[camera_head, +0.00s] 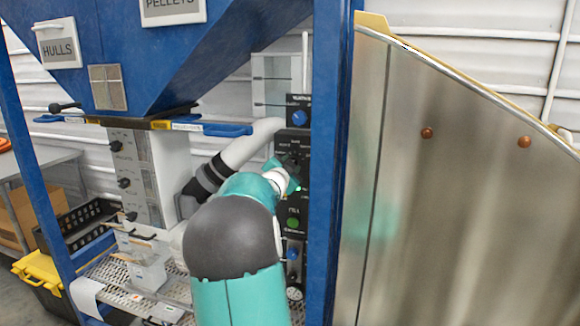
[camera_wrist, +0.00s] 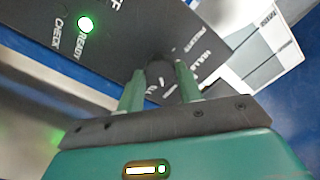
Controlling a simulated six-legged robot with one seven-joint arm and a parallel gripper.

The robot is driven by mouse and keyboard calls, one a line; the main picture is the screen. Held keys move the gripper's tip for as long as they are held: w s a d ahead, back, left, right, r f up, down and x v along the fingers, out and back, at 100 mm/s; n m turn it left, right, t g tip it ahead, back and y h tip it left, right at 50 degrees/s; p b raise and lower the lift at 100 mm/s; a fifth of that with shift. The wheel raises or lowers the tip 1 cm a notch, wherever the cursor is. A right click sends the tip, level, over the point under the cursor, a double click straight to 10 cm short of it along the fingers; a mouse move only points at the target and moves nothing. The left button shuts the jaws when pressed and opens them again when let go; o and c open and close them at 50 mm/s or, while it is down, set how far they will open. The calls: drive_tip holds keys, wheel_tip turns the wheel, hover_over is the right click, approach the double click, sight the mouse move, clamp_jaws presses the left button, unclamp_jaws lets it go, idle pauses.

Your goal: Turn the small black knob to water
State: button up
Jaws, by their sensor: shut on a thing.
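The small black knob (camera_wrist: 160,73) shows in the wrist view between my two fingers, on a dark control panel (camera_wrist: 105,42) with white lettering. My gripper (camera_wrist: 159,72) is shut on this knob, one finger on each side. Lettering around it reads HULLS and PELLETS; other words are cut off or covered. I cannot read a WATER mark or tell where the knob points. In the head view my gripper (camera_head: 292,172) reaches the black panel (camera_head: 293,146) on the blue post, and the knob is hidden behind it.
A lit green lamp (camera_wrist: 86,24) sits by READY and CHECK. A blue knob (camera_head: 299,118) is above my gripper and a green button (camera_head: 293,222) below. The blue post (camera_head: 331,170) and a metal sheet (camera_head: 455,190) stand at right.

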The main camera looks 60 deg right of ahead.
drive_tip(key=o, duration=1)
drive_tip(key=a, duration=0.4)
drive_tip(key=s+a, duration=0.1)
drive_tip(key=a, duration=0.4)
drive_tip(key=s+a, duration=0.1)
drive_tip(key=a, duration=0.3)
drive_tip(key=shift+s+a, duration=0.1)
drive_tip(key=shift+a, duration=0.2)
